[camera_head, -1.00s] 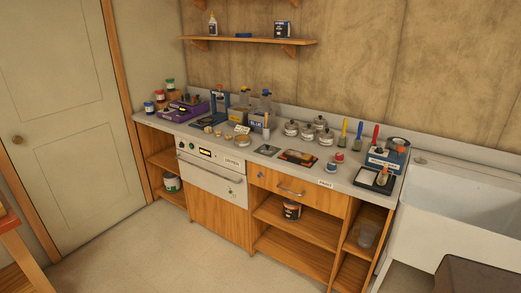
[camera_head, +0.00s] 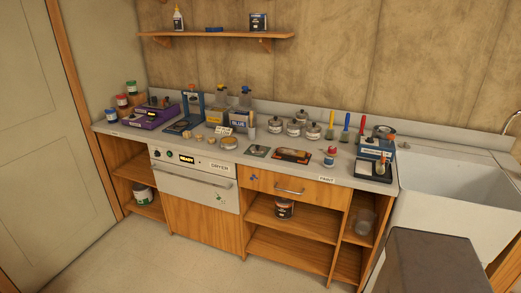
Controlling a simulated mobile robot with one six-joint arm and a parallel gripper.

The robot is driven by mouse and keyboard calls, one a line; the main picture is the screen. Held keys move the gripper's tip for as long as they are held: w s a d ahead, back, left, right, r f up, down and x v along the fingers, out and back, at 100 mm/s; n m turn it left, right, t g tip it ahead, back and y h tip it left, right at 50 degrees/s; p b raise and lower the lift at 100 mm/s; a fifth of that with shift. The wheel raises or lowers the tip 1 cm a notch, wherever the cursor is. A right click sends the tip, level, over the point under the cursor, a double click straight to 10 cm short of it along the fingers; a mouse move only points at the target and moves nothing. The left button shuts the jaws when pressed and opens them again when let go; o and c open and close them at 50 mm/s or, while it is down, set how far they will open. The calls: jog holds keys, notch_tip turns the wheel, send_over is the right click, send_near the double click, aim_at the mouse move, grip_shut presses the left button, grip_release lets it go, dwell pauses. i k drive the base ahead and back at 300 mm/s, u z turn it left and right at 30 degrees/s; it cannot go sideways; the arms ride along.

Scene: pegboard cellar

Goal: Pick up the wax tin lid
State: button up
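I cannot pick out the wax tin lid for certain at this size. Several small tan round pieces (camera_head: 197,137) lie on the grey counter (camera_head: 262,139), left of the middle. A wider, flat round tin (camera_head: 229,143) with a pale top sits just right of them, near the front edge above the dryer. Whether one of these is the lid, or whether a lid sits on a tin, I cannot tell. My gripper is not in view.
Several silver-lidded jars (camera_head: 297,125), a dark flat tray (camera_head: 291,156) and a red-capped bottle (camera_head: 330,156) stand further right on the counter. A white sink (camera_head: 440,185) adjoins it. A dark grey block (camera_head: 425,262) fills the lower right. Floor (camera_head: 110,255) at lower left is clear.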

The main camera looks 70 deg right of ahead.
aim_at(256, 150)
jog(key=z, duration=0.4)
jog(key=i, duration=0.6)
jog(key=z, duration=0.7)
jog(key=i, duration=0.45)
jog(key=z, duration=0.25)
